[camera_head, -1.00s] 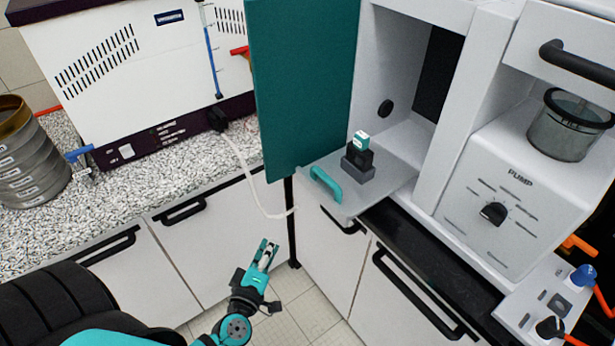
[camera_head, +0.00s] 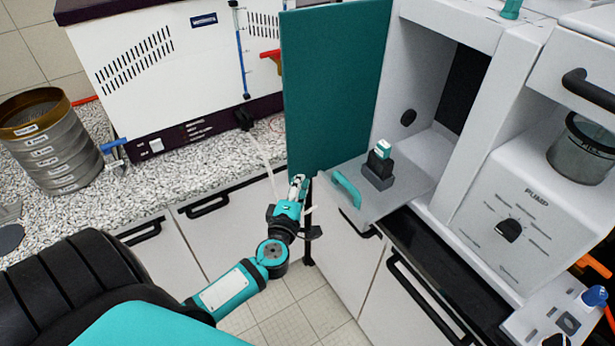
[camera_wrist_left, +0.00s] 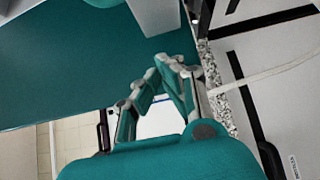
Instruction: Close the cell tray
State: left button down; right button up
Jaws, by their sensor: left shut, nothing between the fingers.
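The cell tray (camera_head: 408,192) is a light grey plate that sticks out of an open bay in the white machine. It has a teal handle (camera_head: 346,190) on its front edge. A dark holder (camera_head: 377,172) with a teal and white cell (camera_head: 383,149) stands upright on the tray. My left gripper (camera_head: 298,181) is shut and empty, left of the handle and apart from it, in front of the teal door's lower edge. My right gripper is not in view.
The teal door (camera_head: 335,85) stands open left of the bay, and it fills much of the left wrist view (camera_wrist_left: 70,62). A white cable (camera_head: 266,160) hangs by the counter edge. A sieve stack (camera_head: 55,150) stands at left. A pump panel (camera_head: 525,215) is at right.

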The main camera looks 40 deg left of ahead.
pick_arm(q)
jog(key=shift+w+d, duration=0.3)
jog(key=shift+w, duration=0.25)
jog(key=shift+w+d, duration=0.25)
jog(key=shift+w, duration=0.3)
jog(key=w+d, duration=0.1)
jog(key=w, duration=0.3)
jog(key=w+d, duration=0.2)
jog(key=w, duration=0.2)
jog(key=w+d, duration=0.2)
jog(key=w, duration=0.2)
jog(key=shift+w+d, duration=0.15)
jog(key=shift+w, duration=0.1)
jog(key=shift+s, duration=0.1)
